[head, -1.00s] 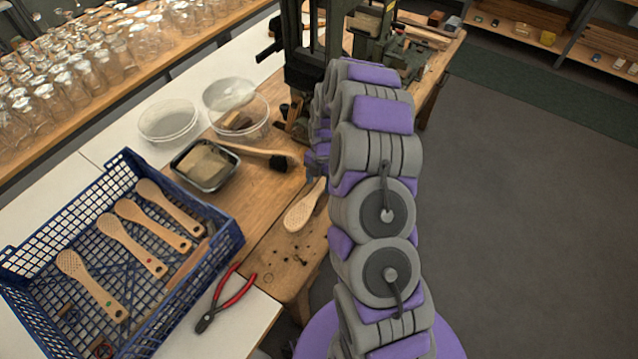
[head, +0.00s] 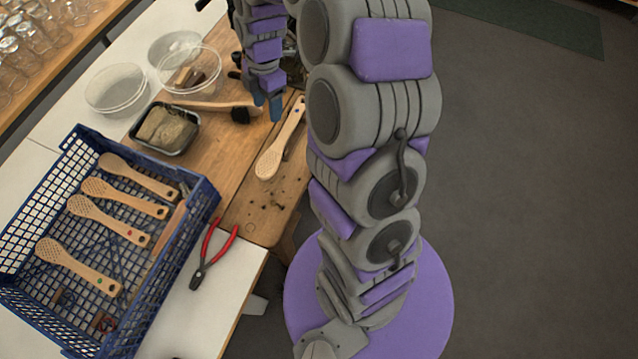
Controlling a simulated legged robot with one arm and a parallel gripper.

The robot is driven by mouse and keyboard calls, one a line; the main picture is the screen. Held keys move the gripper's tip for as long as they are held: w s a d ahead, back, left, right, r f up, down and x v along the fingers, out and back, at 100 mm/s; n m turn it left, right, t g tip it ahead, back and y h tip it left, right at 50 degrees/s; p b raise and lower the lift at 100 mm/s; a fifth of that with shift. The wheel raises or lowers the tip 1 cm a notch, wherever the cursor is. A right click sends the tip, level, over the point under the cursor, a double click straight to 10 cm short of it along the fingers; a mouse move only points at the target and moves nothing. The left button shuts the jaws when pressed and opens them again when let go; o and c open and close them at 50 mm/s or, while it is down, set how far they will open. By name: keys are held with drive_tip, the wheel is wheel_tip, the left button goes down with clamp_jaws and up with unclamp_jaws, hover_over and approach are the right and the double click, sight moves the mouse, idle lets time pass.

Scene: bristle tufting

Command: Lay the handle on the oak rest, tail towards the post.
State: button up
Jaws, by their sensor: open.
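A pale wooden handle (head: 270,160) with a perforated head and a blue dot near its tail lies at the bench's right edge. Its head points down in the picture and its tail points up and right. My gripper (head: 266,101) is open, with blue fingertips just left of the tail; it looks empty and apart from the handle. I cannot make out the oak rest as separate from the wooden bench top (head: 240,190). The post is not clearly seen; my arm hides much of the area beyond the tail.
A blue crate (head: 205,205) at left holds several similar handles (head: 120,197). Red pliers (head: 212,250) lie beside it. A dark tray (head: 140,138), a brush (head: 205,106) and clear bowls (head: 115,88) stand behind. Open floor (head: 520,180) lies to the right.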

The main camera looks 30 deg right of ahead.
drive_tip(key=s+a+r+m, duration=0.1)
drive_tip(key=s+r+m, duration=0.2)
drive_tip(key=s+m, duration=0.3)
drive_tip(key=s+a+r+m+h, duration=0.1)
drive_tip(key=s+r+m, duration=0.3)
drive_tip(key=s, duration=1)
drive_tip(key=s+a+r+m, duration=0.3)
drive_tip(key=s+m, duration=0.6)
drive_tip(key=s, duration=0.1)
drive_tip(key=shift+s+a+r+g+h, duration=0.2)
drive_tip(key=shift+s+g+h, duration=0.1)
drive_tip(key=shift+s, duration=0.05)
